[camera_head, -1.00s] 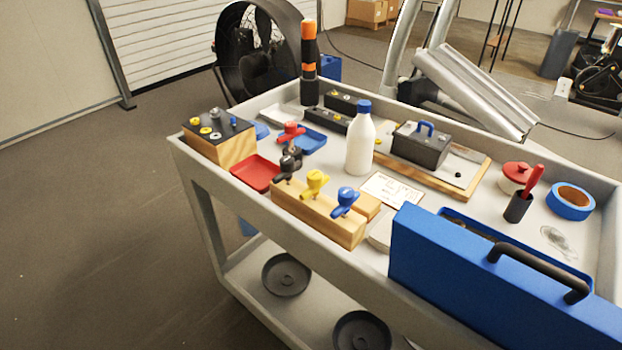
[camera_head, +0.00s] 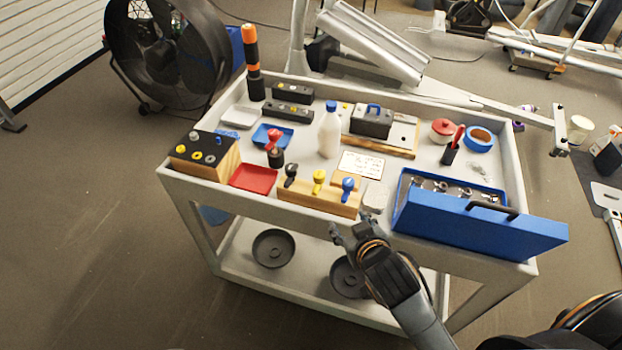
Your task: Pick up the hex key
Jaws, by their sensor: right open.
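I cannot pick out a hex key for certain in the head view. A wooden block (camera_head: 318,200) at the cart's front edge holds small tools with black (camera_head: 291,171), yellow (camera_head: 319,177) and blue (camera_head: 348,185) heads. A red-headed piece (camera_head: 273,138) stands behind them by a dark one. The open blue toolbox (camera_head: 470,222) at front right holds several metal pieces (camera_head: 440,186), too small to name. My right gripper (camera_head: 347,230) is open and empty, in front of the cart's front edge, below the block's right end. My left gripper is not in view.
The grey cart (camera_head: 250,213) is crowded. A red-lidded pot (camera_head: 443,131) and tape roll (camera_head: 479,139) stand at right. Floor in front is clear.

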